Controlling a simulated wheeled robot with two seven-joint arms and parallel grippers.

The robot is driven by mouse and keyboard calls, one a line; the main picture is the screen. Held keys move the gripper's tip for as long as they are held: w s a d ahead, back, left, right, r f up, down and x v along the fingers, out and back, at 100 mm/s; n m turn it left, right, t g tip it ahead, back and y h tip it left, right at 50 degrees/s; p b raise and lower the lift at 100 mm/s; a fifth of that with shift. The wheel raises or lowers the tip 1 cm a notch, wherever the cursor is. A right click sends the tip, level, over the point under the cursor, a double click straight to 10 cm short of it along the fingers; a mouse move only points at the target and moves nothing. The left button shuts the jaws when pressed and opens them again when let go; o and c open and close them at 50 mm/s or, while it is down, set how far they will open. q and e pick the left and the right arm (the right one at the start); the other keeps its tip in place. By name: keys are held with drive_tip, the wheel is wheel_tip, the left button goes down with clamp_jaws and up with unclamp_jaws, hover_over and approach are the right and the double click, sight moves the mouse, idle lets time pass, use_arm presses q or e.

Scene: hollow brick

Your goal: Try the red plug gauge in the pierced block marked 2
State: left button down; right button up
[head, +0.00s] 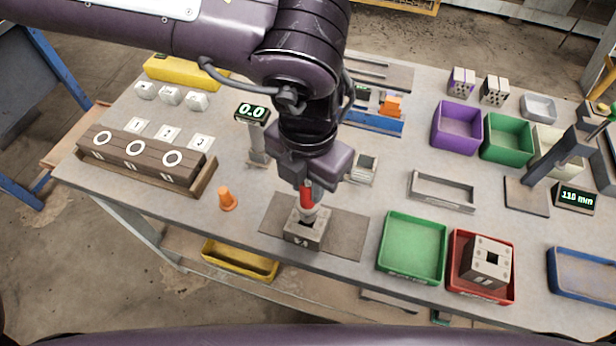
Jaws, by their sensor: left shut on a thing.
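My left gripper (310,178) is shut on the red plug gauge (307,198), which points down with a pale lower end. Just below it, a pierced grey block (305,236) sits on a dark grey mat (344,236). Its dark square hole shows in the top, in front of the gauge's lower end. I cannot tell whether the gauge touches the block. The mark on the block's front is too small to read surely. Another pierced block (487,263) stands in a red tray (454,283), with strokes on its front. My right gripper is not in view.
A dark wooden rack (202,190) with white rings stands at left. A display post (257,148) reading 0.0 stands behind. Purple (457,127) and green bins are at back right.

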use_arm(q)
drive_tip(key=shift+f+b, duration=0.6)
drive_tip(key=shift+f, duration=0.25)
idle(2.0)
drive_tip(key=shift+r, duration=0.1)
drive_tip(key=shift+r+p, duration=2.05)
drive_tip(key=shift+r, duration=0.55)
drive_tip(key=shift+w, duration=0.1)
